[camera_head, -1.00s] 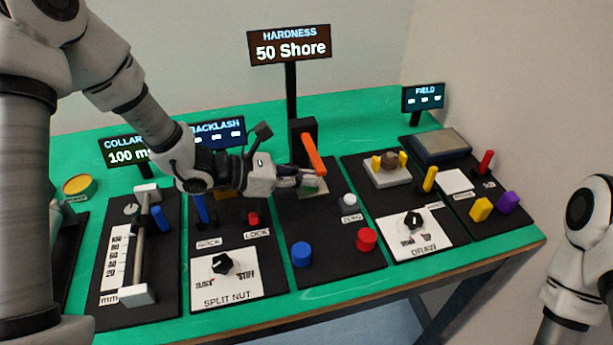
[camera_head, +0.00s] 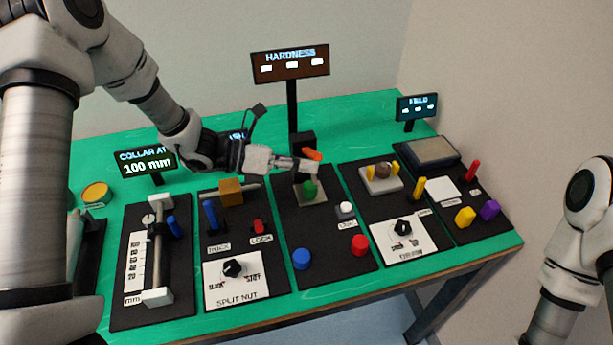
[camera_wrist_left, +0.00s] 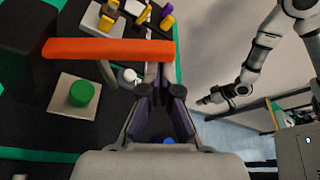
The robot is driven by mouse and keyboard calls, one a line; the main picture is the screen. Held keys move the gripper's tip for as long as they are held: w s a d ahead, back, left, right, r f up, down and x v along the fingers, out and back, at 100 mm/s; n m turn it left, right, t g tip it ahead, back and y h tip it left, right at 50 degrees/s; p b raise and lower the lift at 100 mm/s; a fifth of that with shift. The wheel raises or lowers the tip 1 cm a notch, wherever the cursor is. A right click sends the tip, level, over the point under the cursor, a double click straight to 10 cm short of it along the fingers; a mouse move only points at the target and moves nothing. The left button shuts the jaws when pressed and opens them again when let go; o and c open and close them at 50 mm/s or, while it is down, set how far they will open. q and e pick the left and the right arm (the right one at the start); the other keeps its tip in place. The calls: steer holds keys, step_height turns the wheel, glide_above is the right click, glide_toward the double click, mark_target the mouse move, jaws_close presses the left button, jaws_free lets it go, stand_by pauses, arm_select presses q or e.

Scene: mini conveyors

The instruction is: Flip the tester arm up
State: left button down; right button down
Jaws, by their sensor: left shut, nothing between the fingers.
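The tester arm is an orange bar (camera_head: 312,154) on a black post (camera_head: 303,142) under the HARDNESS display. In the left wrist view the orange bar (camera_wrist_left: 100,48) lies across the top, raised clear of the green button-like sample (camera_wrist_left: 81,93). That sample also shows in the head view (camera_head: 310,188), uncovered on its pale plate (camera_head: 318,199). My left gripper (camera_head: 314,166) is shut and empty, at the bar and above the sample. In the wrist view its fingertips (camera_wrist_left: 160,76) are close to the bar; contact cannot be told. My right gripper (camera_wrist_left: 208,100) appears small, its jaws unclear.
The HARDNESS display (camera_head: 290,64) shows dashes. Red (camera_head: 359,244) and blue (camera_head: 301,259) buttons and a white knob (camera_head: 345,209) stand in front on the same panel. An orange-brown block (camera_head: 231,192) and blue lever (camera_head: 210,214) stand left, below my left forearm.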

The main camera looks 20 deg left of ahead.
mark_target(319, 153)
arm_select(q)
steer(key=r+n+p, duration=0.1)
steer(key=w+a+r+n+h+p, duration=0.1)
steer(key=shift+w+r+g, duration=0.15)
steer(key=shift+r+g, duration=0.15)
steer(key=shift+g, duration=0.1)
steer(key=w+a+r+n+h+p, duration=0.1)
steer(key=w+a+r+n+h, duration=0.2)
steer(key=w+n, duration=0.2)
steer(key=n, duration=0.2)
steer(key=shift+w+a+r+n, duration=0.15)
steer(key=shift+w+a+n, duration=0.2)
steer(key=shift+n, duration=0.05)
steer(key=shift+r+p, duration=0.1)
steer(key=shift+p, duration=0.2)
steer(key=shift+a, duration=0.1)
